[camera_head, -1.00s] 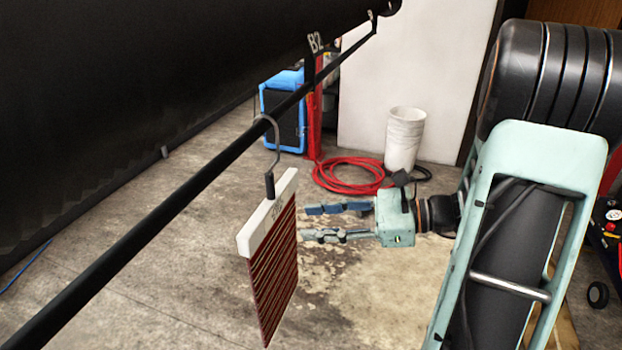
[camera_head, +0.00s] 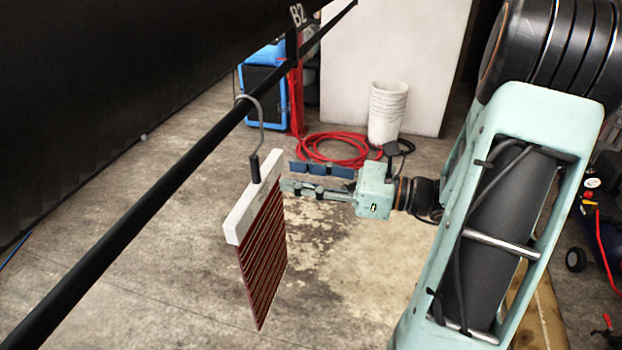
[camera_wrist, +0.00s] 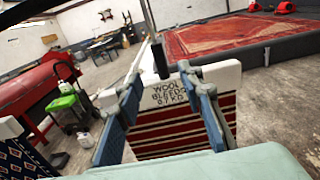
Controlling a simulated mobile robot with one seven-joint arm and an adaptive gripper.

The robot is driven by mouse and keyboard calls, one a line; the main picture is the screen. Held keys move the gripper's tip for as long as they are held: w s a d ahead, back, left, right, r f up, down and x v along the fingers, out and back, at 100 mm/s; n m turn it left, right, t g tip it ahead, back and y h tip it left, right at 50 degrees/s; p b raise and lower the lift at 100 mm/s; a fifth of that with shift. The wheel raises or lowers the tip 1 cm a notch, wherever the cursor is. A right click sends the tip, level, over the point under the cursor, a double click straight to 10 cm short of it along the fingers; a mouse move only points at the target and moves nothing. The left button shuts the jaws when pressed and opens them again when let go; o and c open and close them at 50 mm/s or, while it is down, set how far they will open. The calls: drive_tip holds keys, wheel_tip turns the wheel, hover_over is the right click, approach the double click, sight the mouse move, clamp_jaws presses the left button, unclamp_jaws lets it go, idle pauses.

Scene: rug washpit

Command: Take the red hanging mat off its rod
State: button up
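The red hanging mat (camera_head: 265,258) has red and pale stripes and a white header bar (camera_head: 254,206). My gripper looks open. I cannot tell whether the fingers touch the mat.
A stack of white buckets (camera_head: 387,112), a coiled red hose (camera_head: 335,148) and a blue machine (camera_head: 265,88) stand behind on the floor. A large black roll (camera_head: 100,80) lies along the upper left. In the wrist view, a red rug (camera_wrist: 235,40) lies on a platform behind.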

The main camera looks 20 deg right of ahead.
sight(257, 181)
drive_tip(key=shift+b+x, duration=0.45)
drive_tip(key=shift+x, duration=1.65)
drive_tip(key=shift+p+x, duration=0.35)
drive_tip(key=shift+x, duration=2.15)
clamp_jaws()
drive_tip(key=shift+r, duration=0.15)
drive_tip(key=shift+r+p, duration=2.15)
drive_tip(key=shift+p, duration=0.05)
